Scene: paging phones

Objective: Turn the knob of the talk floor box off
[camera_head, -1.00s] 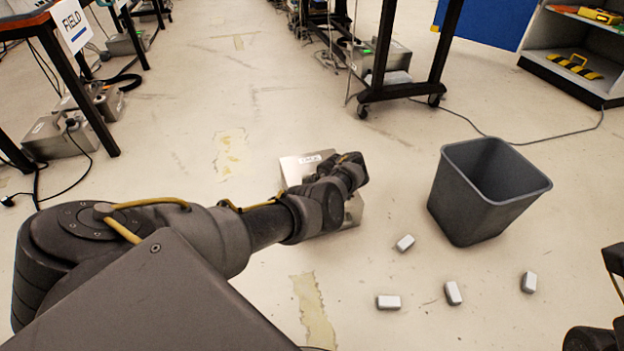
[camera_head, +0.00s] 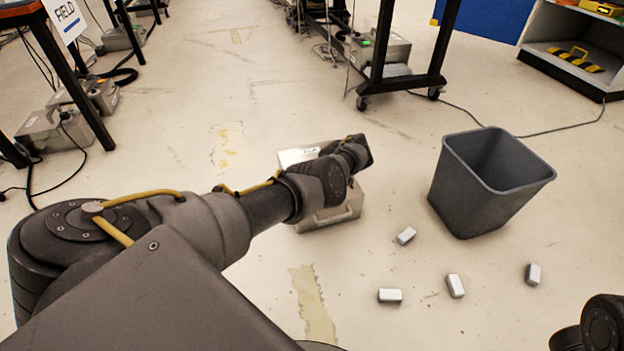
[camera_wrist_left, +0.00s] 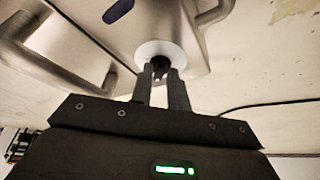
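A silver metal floor box (camera_head: 335,207) with a handle at its front stands on the floor in the head view, partly covered by my left arm. Its label is unreadable here. In the left wrist view the box's metal face (camera_wrist_left: 92,38) fills the top. A dark knob (camera_wrist_left: 161,64) sits on a white round disc (camera_wrist_left: 160,48) there. My left gripper (camera_wrist_left: 164,70) has its narrow-set fingers on either side of the knob and appears shut on it. The knob's pointer direction is hidden. My right gripper is out of view; only part of my right arm shows at lower right.
A grey bin (camera_head: 490,185) stands right of the box. Several small white blocks, one nearest the box (camera_head: 406,235), lie on the floor in front. Other metal boxes (camera_head: 55,130) with cables sit under the left table. A wheeled black rack (camera_head: 400,75) stands behind.

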